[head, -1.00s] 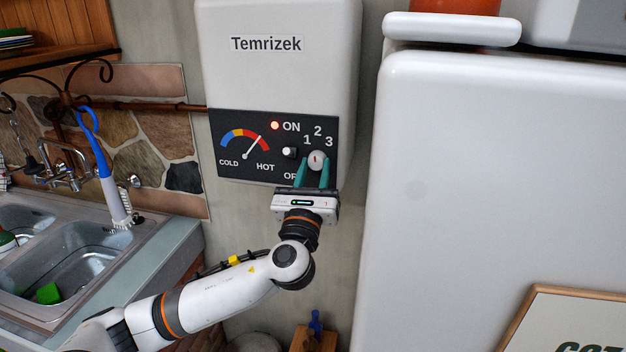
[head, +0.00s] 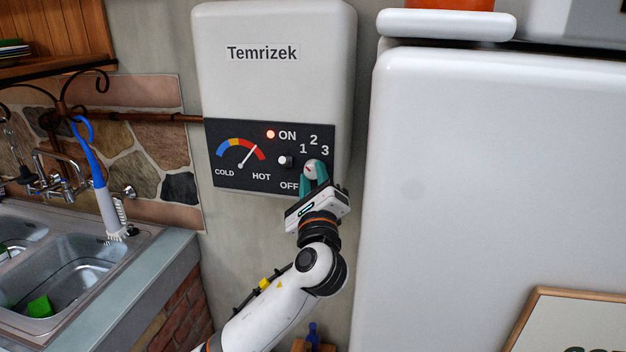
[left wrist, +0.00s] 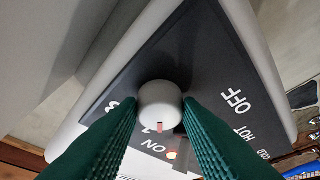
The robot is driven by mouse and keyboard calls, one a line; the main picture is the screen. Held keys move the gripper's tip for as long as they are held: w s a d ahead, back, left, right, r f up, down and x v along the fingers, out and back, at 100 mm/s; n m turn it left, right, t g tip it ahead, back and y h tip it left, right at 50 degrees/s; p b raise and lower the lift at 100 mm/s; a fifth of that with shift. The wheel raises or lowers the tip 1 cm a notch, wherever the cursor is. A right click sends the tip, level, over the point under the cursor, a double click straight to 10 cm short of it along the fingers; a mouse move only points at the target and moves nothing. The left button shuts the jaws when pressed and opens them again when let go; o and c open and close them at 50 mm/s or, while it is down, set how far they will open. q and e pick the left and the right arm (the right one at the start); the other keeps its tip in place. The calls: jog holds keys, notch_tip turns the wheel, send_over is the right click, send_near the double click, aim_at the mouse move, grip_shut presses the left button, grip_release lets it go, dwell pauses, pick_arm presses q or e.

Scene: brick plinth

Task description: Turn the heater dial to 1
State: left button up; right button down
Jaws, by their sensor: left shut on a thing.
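The heater (head: 262,85) is a white box on the wall with a dark control panel (head: 225,177) low on its front. The round white dial (head: 312,167) sits on the panel's right side, with 1, 2, 3 above it and OFF at its lower left. My left gripper (head: 315,177) has its teal fingers shut on the dial's sides, and its body is tilted. In the left wrist view the dial (left wrist: 160,103) sits between both fingertips, and its red mark points toward the number side, away from OFF. The number it meets is hard to read. My right gripper is not in view.
A red lamp (head: 270,134) glows beside ON. A small white knob (head: 284,160) sits just left of the dial. A large white fridge (head: 480,190) stands close on the right. A sink (head: 75,275) is at the left.

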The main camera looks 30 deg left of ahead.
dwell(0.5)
pick_arm(q)
jog(key=o, duration=1)
jog(key=shift+c, duration=0.2)
notch_tip(320, 180, up, 10)
jog(key=shift+b, duration=0.45)
